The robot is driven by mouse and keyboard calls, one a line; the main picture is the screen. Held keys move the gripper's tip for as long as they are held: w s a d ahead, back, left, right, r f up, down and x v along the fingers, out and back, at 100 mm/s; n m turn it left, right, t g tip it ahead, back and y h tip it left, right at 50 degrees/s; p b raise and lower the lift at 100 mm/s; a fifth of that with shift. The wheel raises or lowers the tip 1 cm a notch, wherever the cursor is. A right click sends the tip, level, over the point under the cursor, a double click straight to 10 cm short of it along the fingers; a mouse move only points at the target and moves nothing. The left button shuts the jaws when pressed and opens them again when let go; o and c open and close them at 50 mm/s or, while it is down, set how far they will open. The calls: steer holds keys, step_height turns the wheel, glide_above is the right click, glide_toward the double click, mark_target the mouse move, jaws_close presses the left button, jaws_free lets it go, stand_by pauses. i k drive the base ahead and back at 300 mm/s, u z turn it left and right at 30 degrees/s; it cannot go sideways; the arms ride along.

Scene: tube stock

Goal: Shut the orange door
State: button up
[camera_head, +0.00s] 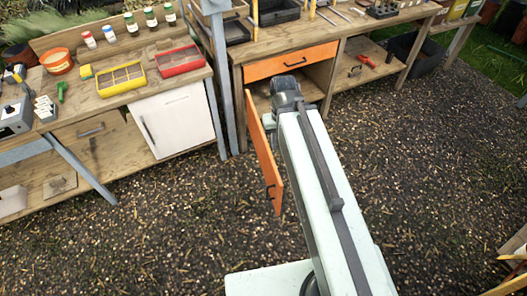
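The orange door (263,160) stands open under the right-hand bench. It is hinged at the left side of its compartment and swung out toward me over the gravel. The open compartment (261,99) shows partly behind my arm. My pale arm reaches up from the bottom, just right of the door in the picture, and ends in a dark joint in front of the compartment. My gripper's fingers are hidden, so I cannot tell whether they touch the door.
An orange drawer (290,62) is shut above the compartment. A white door (174,120) is shut under the left bench, which bears a yellow tray (121,79), a red tray (180,61) and bottles. A dark crate (415,53) stands at right.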

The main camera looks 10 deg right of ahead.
mark_target(275, 186)
steer(key=i, duration=0.95)
steer(key=z, duration=1.6)
steer(key=k, duration=1.65)
steer(key=u, duration=1.75)
steer(key=i, duration=0.55)
steer(key=z, duration=0.05)
